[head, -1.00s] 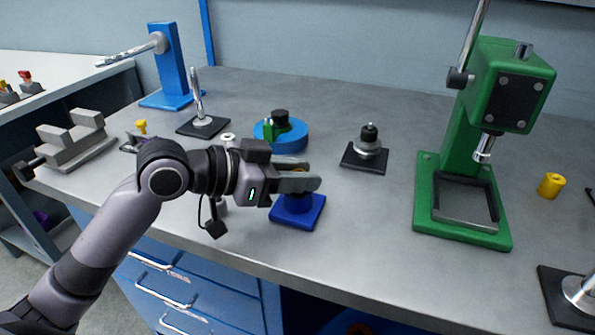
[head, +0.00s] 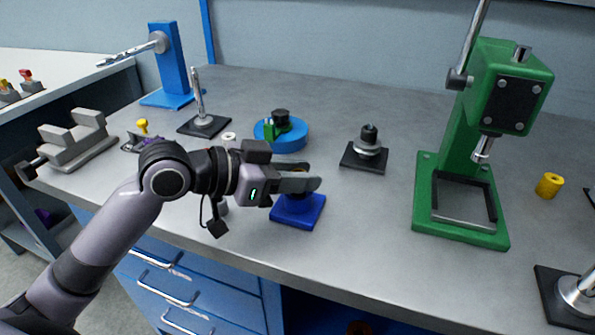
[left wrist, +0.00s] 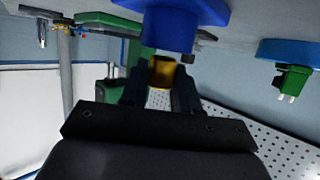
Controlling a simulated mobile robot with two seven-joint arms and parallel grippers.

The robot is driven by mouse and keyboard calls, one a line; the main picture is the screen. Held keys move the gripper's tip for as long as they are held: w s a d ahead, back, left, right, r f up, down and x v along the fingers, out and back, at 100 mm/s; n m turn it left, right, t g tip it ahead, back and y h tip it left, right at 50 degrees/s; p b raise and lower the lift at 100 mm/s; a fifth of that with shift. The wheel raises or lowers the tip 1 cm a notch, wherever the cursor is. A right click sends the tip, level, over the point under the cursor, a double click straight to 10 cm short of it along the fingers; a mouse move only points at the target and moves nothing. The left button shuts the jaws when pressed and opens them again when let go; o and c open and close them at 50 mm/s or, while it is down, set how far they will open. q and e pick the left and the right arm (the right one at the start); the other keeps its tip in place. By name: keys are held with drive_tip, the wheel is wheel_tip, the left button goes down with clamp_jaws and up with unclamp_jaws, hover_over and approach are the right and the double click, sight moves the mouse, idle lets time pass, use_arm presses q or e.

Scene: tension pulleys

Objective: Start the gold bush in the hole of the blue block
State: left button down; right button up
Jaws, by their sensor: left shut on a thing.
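My left gripper (head: 300,184) is over the blue block (head: 298,213) near the front of the bench. In the left wrist view its fingers are shut on the gold bush (left wrist: 162,71), one on each side. The blue block (left wrist: 185,20) shows at the top of that view, its round part right at the end of the bush. I cannot tell whether the bush's end is inside the hole, as the hole is hidden. In the head view the fingers hide most of the bush. My right gripper is not in view.
A round blue base (head: 290,137) with a green part stands behind the gripper. A black plate with a metal post (head: 368,147) is behind to the right. A green press (head: 465,190) and a yellow cylinder (head: 549,185) stand farther right. The bench between block and press is clear.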

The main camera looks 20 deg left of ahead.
use_arm(q)
drive_tip(key=shift+f, duration=0.1)
idle(0.5)
drive_tip(key=shift+f+b, duration=0.3)
drive_tip(key=shift+f, duration=0.75)
drive_tip(key=shift+s, duration=0.1)
drive_tip(key=shift+r+p, duration=0.15)
drive_tip(key=shift+p, duration=0.4)
drive_tip(key=shift+r+p, duration=0.1)
drive_tip(key=shift+p, duration=0.2)
